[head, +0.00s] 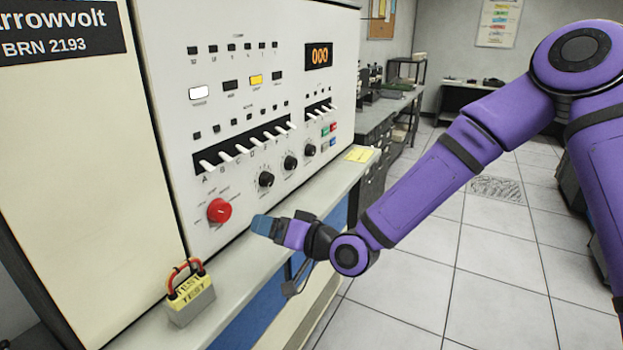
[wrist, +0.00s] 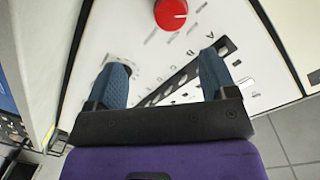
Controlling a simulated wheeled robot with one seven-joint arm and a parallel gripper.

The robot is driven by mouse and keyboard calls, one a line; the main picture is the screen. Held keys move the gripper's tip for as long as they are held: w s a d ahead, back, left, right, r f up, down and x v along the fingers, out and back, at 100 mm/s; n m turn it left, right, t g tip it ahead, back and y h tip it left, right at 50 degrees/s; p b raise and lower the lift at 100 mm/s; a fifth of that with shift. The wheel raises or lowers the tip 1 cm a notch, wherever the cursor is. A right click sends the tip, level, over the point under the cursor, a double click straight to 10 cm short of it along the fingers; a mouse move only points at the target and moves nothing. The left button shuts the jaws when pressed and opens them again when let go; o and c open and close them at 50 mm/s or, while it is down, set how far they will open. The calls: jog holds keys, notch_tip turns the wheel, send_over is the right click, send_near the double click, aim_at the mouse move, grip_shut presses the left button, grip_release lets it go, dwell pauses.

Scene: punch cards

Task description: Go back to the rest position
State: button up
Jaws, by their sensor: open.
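My gripper (head: 262,225) is at the end of my purple arm, in front of the lower part of the white control panel. It is to the right of the red knob (head: 219,210) in the head view. In the wrist view my gripper (wrist: 162,75) shows two blue fingers spread apart with nothing between them. The panel face (wrist: 150,40) fills the space beyond the fingers, and the red knob (wrist: 171,14) is at the top. Whether a fingertip touches the panel cannot be told.
A row of white switches (head: 243,149) and black dials (head: 290,162) is on the panel. A yellow note (head: 358,155) lies on the ledge. Tiled floor (head: 420,280) is open to the right.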

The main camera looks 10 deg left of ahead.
jog(key=d+r+h, duration=0.3)
jog(key=d+h, duration=0.1)
jog(key=d, duration=0.5)
jog(key=d+r+t+h, duration=0.1)
jog(key=d+r+h, duration=0.3)
jog(key=d, duration=0.6)
jog(key=d+r+h, duration=0.3)
jog(key=d+h, duration=0.2)
jog(key=d, duration=0.4)
jog(key=s+d+r+m+g+h, duration=0.1)
jog(key=s+d+r, duration=0.3)
jog(key=s+d, duration=0.4)
jog(key=s+d+r+m+g+h, duration=0.1)
jog(key=s+d+r+m, duration=0.3)
jog(key=s+d, duration=0.5)
jog(key=s+r, duration=0.1)
jog(key=s, duration=0.3)
jog(key=shift+s+d+h, duration=0.2)
jog(key=shift+s+h, duration=0.15)
jog(key=shift+h, duration=0.05)
jog(key=shift+r, duration=0.1)
